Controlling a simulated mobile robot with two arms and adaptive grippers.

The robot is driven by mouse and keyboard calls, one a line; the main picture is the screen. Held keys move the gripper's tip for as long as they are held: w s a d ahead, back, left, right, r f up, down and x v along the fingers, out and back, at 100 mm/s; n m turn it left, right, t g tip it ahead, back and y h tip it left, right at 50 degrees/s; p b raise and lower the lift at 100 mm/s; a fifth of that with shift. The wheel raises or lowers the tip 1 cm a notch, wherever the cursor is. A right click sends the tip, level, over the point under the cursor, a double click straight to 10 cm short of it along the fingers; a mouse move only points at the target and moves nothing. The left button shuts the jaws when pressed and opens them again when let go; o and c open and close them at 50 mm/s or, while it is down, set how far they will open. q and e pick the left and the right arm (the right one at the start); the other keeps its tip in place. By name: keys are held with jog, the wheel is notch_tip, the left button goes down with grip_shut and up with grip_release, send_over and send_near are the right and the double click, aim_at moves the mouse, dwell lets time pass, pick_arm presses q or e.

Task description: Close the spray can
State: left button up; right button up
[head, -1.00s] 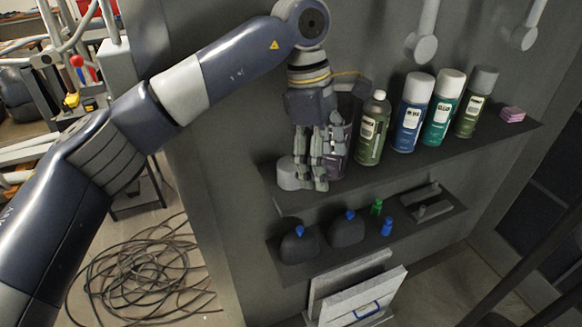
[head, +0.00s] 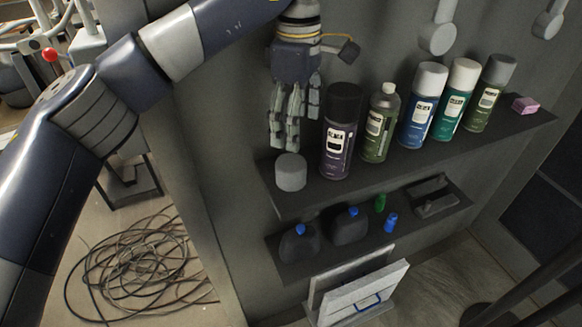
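An olive-green spray can (head: 378,128) stands upright on the upper shelf (head: 400,162), with its pale, narrow nozzle top bare. A grey round cap (head: 291,173) sits at the shelf's left end. My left gripper (head: 294,128) points down above the cap and left of a purple can with a black cap (head: 341,130). Its fingers are apart with nothing between them, and it is clear of the cap. My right gripper is not in view.
Blue (head: 422,105), teal (head: 455,100) and olive grey-capped (head: 490,95) cans stand to the right, near a pink block (head: 525,105). A lower shelf holds dark bottles with blue tops (head: 300,245) and small items. Coiled cable (head: 135,270) lies on the floor.

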aim_at(294, 163)
pick_arm(q)
notch_tip(294, 163, down, 4)
jog(key=shift+w+r+p, duration=0.1)
jog(key=shift+r+p, duration=0.1)
jog(key=shift+p, duration=0.25)
notch_tip(294, 163, down, 2)
jog(key=shift+f, duration=0.1)
jog(key=shift+f+p, duration=0.1)
jog(key=shift+p, duration=0.25)
jog(key=f+p, duration=0.2)
jog(key=f, duration=0.2)
jog(key=shift+a+f, duration=0.15)
jog(key=shift+a, duration=0.05)
jog(key=shift+f, duration=0.3)
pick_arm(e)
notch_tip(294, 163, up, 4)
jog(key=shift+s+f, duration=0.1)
pick_arm(q)
jog(key=shift+c, duration=0.3)
jog(key=c, duration=0.7)
